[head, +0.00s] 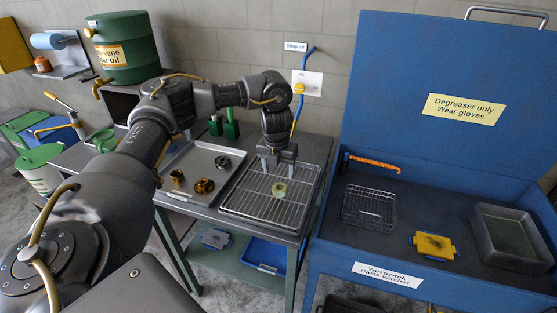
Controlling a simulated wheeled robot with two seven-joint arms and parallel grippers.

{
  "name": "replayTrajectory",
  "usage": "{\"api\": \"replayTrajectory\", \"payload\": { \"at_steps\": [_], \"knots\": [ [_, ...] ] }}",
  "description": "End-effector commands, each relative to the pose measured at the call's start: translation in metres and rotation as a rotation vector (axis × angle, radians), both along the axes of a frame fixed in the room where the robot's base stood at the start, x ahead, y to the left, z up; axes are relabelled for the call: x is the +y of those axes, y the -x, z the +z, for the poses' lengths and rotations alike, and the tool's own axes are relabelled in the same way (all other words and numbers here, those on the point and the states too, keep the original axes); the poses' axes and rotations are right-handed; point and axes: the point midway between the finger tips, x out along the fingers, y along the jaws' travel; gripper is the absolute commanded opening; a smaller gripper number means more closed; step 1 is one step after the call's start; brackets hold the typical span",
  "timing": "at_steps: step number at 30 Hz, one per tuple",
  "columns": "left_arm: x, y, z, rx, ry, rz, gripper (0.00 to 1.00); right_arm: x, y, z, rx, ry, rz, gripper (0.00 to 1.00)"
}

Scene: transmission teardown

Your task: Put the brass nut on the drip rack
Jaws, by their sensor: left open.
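The drip rack (248,203) is a wire grid in a shallow pan on the right part of the grey bench. A small pale yellow ring-shaped piece (279,190) lies on its wires, right of the middle; I cannot tell whether it is the brass nut. My left gripper (278,167) is open, pointing down over the far part of the rack, and looks empty. It appears above and just behind the pale piece, apart from it. Two brass-coloured pieces, one on the left (177,177) and one nearer the middle (204,186), sit in the tray beside the rack. My right gripper is out of view.
The metal tray (180,200) also holds a dark steel ring (222,162). The blue parts washer (340,235) stands to the right, holding a wire basket (369,208), a yellow-orange block (433,246) and a grey pan (510,236). A green oil drum (130,55) stands back left.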

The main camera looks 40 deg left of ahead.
Motion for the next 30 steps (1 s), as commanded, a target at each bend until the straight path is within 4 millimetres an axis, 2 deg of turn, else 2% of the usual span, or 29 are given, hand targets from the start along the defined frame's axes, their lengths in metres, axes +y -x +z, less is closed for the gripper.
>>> {"api": "replayTrajectory", "payload": {
  "at_steps": [1, 3, 9, 30],
  "knots": [
    [0.000, 0.000, 0.011, -0.005, -0.002, -0.001, 0.65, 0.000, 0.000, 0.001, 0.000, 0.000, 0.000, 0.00],
    [0.000, 0.002, 0.021, -0.003, -0.002, 0.000, 0.65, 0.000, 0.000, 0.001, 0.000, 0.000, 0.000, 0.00],
    [-0.002, 0.004, 0.038, -0.001, 0.000, 0.000, 0.65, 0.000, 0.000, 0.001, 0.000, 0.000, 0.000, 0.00],
    [-0.002, 0.005, 0.041, 0.000, 0.000, 0.000, 0.65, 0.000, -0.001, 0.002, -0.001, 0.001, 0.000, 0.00]
  ]
}}
